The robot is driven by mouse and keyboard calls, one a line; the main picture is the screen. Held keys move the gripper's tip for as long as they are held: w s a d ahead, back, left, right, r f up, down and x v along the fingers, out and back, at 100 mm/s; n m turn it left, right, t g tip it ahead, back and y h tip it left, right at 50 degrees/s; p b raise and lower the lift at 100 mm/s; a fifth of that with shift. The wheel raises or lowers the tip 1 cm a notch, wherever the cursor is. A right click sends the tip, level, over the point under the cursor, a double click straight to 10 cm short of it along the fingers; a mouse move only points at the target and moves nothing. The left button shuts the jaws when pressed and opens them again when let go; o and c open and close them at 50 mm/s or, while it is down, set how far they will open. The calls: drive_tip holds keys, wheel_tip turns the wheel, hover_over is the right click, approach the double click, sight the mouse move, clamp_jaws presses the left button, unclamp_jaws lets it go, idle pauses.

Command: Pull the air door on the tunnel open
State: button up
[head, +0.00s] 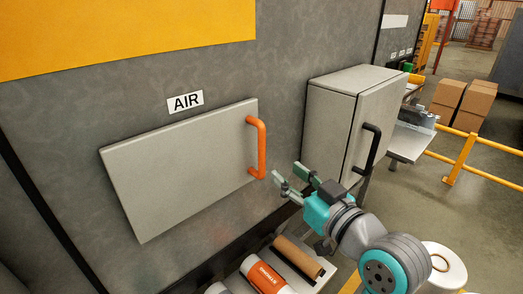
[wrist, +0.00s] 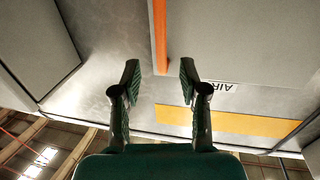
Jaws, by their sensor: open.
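The air door (head: 185,172) is a light grey panel on the dark grey tunnel wall, under a white AIR label (head: 185,101). It looks shut against the wall. Its orange handle (head: 257,147) is an upright bar at the door's right edge. My gripper (head: 289,178) is open and empty, just right of the handle's lower end. In the wrist view, the orange handle (wrist: 159,35) shows ahead and between the lines of my open fingertips (wrist: 160,72). I see no contact with it. The wrist view is upside down, with the AIR label (wrist: 222,86) inverted.
A grey cabinet (head: 335,105) with a black handle (head: 368,147) juts out right of my gripper. Below are a brown roll (head: 298,256) and an orange-and-white roll (head: 262,276) on a shelf. Yellow railing (head: 462,157) and cardboard boxes (head: 462,103) stand at the right.

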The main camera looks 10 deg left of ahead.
sight(264, 152)
drive_tip(key=x, duration=1.1)
drive_tip(key=shift+s+r, duration=0.1)
drive_tip(key=shift+r, duration=0.05)
clamp_jaws()
